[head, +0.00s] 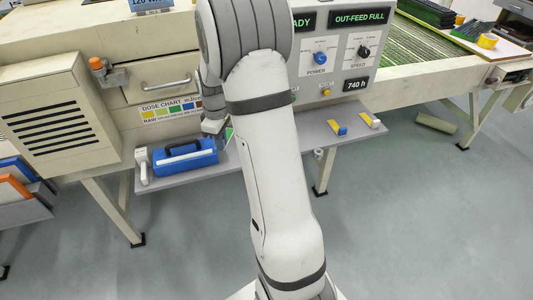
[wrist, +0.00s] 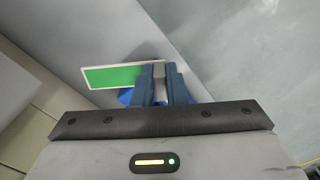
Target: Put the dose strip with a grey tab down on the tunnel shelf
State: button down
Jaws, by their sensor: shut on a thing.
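The dose strip, a green card with a pale border, shows in the wrist view (wrist: 112,76). My gripper (wrist: 160,72) is shut on the strip's grey tab (wrist: 159,70), and the green part sticks out to the left. In the head view my arm hides most of the gripper, and a bit of green (head: 229,133) shows beside it, over the shelf. The grey tunnel shelf (head: 345,138) runs below the machine's front panel. Whether the strip touches the shelf cannot be told.
A blue case (head: 185,155) with a dark handle and a white object (head: 144,166) stand on the shelf's left. Two small items with yellow parts (head: 339,129) (head: 369,121) lie at its right. The control panel (head: 340,55) rises behind. Bare shelf lies between the right items and my arm.

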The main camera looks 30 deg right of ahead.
jog(key=d+n+b, duration=0.4)
jog(key=d+n, duration=0.3)
jog(key=d, duration=0.1)
jog(key=f, duration=0.5)
jog(key=s+f, duration=0.1)
jog(key=f, duration=0.2)
jog(key=shift+a+f+b, duration=0.15)
jog(key=shift+f+b, duration=0.2)
jog(key=shift+b, duration=0.05)
jog(key=shift+f, duration=0.2)
jog(key=c, duration=1.5)
grip_release()
